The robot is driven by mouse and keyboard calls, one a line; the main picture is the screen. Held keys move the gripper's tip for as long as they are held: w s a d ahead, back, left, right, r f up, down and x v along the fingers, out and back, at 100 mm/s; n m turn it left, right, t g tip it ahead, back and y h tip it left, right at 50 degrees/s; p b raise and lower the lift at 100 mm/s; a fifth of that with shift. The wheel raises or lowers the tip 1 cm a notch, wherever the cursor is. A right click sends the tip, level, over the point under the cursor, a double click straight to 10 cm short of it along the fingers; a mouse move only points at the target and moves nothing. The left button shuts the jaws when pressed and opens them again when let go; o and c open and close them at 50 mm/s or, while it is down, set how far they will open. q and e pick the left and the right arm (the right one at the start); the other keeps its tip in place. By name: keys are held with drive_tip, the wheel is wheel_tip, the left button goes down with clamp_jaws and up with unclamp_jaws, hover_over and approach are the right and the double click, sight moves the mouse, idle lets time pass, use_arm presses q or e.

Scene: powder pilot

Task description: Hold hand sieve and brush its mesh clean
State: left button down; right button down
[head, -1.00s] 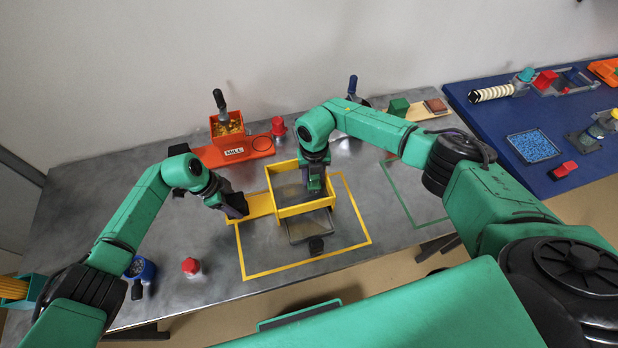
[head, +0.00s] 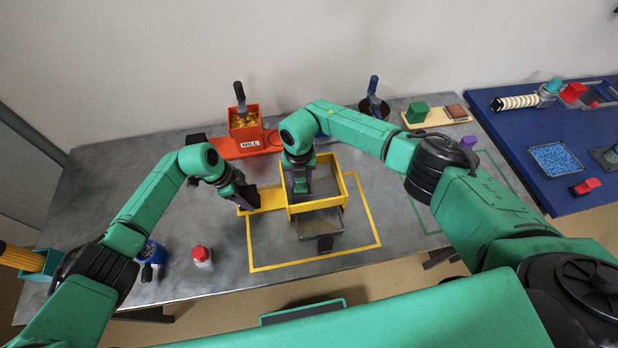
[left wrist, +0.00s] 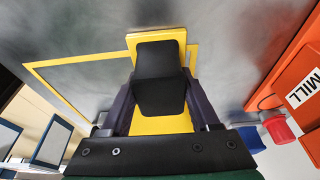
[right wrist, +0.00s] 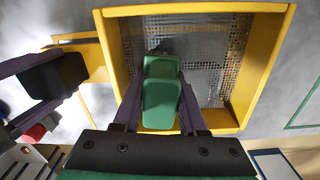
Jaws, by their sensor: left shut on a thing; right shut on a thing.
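The yellow hand sieve (head: 350,187) is a square box with a mesh floor, lying over the grey tray (head: 326,222) inside the yellow outline. Its flat yellow handle (head: 270,197) points left. My left gripper (left wrist: 160,85) is shut on a black grip block at the handle's end. My right gripper (right wrist: 162,95) is shut on a green brush (right wrist: 162,85) inside the frame. In the right wrist view the mesh (right wrist: 215,65) shows bare, with open holes at the left and right and greyer cover in the middle. The brush's bristles are mostly hidden.
The orange mill (head: 240,145) stands behind the sieve. A red-capped jar (head: 201,256) and a blue round container (head: 152,254) stand front left. A green block (head: 418,112) sits on a board at the back right. A blue table (head: 520,128) adjoins at the right.

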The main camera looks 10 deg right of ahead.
sight(326, 182)
drive_tip(key=shift+a, duration=0.5)
drive_tip(key=shift+d, duration=0.1)
drive_tip(key=shift+d+f, duration=0.15)
drive_tip(key=shift+d, duration=1.5)
drive_tip(key=shift+d+r, duration=0.2)
drive_tip(key=shift+d, duration=2.3)
drive_tip(key=shift+r, duration=3.05)
